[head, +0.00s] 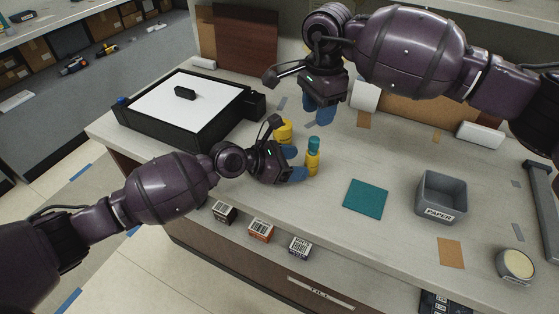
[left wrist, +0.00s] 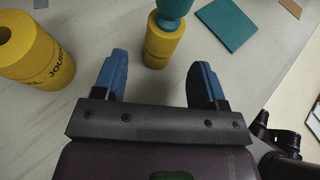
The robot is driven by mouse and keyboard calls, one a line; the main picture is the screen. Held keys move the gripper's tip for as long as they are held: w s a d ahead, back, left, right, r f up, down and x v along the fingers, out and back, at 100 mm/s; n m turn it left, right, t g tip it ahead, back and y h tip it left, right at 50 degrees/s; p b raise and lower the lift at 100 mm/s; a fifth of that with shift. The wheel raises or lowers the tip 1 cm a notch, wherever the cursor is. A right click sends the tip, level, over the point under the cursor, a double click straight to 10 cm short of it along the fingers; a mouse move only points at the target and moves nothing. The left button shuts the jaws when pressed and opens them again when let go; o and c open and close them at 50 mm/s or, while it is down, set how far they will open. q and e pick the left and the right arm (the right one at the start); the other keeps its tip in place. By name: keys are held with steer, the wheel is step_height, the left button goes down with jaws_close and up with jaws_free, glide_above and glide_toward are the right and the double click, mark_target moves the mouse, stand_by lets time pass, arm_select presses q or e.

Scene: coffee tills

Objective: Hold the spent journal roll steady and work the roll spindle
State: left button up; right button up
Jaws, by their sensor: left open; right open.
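A thin yellow roll (head: 312,167) stands upright on the counter with a teal spindle (head: 314,144) rising from its top. In the left wrist view the roll (left wrist: 161,48) and the spindle's lower part (left wrist: 172,8) lie ahead of my fingers, between their lines. My left gripper (head: 296,163) is open, low over the counter just left of the roll, with no visible contact. My right gripper (head: 319,112) is open and empty, pointing down behind and above the roll. A thicker yellow roll (left wrist: 35,55) lettered JOURNAL, with a hollow core, stands left of my left gripper; it is partly hidden in the head view (head: 285,131).
A teal mat (head: 366,199) and a grey PAPER bin (head: 441,197) lie to the right. Several small boxes (head: 261,230) line the front edge. The counter between roll and mat is clear.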

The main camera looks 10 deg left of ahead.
mark_target(311, 164)
arm_select(q)
steer(key=shift+x, duration=2.55)
jaws_close()
arm_select(e)
steer(key=shift+o, duration=0.2)
